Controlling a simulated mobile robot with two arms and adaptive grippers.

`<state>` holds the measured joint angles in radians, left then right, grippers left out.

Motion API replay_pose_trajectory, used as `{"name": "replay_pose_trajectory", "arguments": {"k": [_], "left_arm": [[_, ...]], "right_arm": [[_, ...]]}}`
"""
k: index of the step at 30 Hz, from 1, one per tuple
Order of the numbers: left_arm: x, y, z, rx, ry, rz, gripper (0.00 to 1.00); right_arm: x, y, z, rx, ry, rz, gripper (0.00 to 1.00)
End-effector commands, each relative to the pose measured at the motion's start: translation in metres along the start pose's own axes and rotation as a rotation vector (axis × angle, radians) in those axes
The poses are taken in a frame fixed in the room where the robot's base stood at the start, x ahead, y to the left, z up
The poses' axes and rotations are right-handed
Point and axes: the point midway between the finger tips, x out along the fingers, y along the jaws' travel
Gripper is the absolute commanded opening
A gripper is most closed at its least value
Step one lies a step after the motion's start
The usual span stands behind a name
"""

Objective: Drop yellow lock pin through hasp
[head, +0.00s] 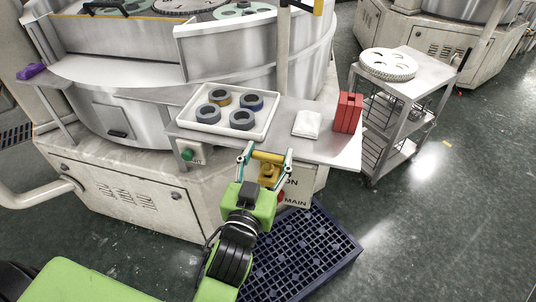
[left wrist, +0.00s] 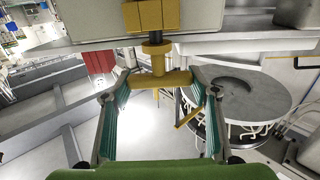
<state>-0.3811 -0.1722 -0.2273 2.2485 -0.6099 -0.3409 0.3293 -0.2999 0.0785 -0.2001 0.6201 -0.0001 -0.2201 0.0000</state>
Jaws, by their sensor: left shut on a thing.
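My left gripper (head: 266,157) is in front of the machine's steel shelf, with its two fingertips shut on the ends of the yellow lock pin's crossbar (head: 268,157). I cannot tell how deep the stem is in the hasp. My right gripper is out of view.
The shelf (head: 337,150) holds a white tray (head: 185,125) with several rings, a white cloth (head: 307,124) and a red case (head: 348,112). A cart (head: 410,105) stands at right. A blue grid mat (head: 325,262) lies on the floor below.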

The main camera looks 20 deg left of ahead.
Motion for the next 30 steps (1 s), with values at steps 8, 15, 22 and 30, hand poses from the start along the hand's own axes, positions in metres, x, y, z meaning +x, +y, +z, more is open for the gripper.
{"name": "replay_pose_trajectory", "arguments": {"k": [8,15,22,30], "left_arm": [[-0.002,0.003,0.010,-0.015,-0.008,-0.002,0.29],[-0.002,0.003,0.016,-0.015,-0.008,-0.001,0.29],[-0.002,0.003,0.016,-0.015,-0.008,-0.001,0.74],[-0.003,0.003,0.017,-0.015,-0.011,-0.001,0.74]], "right_arm": [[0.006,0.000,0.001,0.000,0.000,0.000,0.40],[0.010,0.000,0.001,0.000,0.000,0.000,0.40],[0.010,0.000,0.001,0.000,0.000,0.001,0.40],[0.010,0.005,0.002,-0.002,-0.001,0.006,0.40]]}}
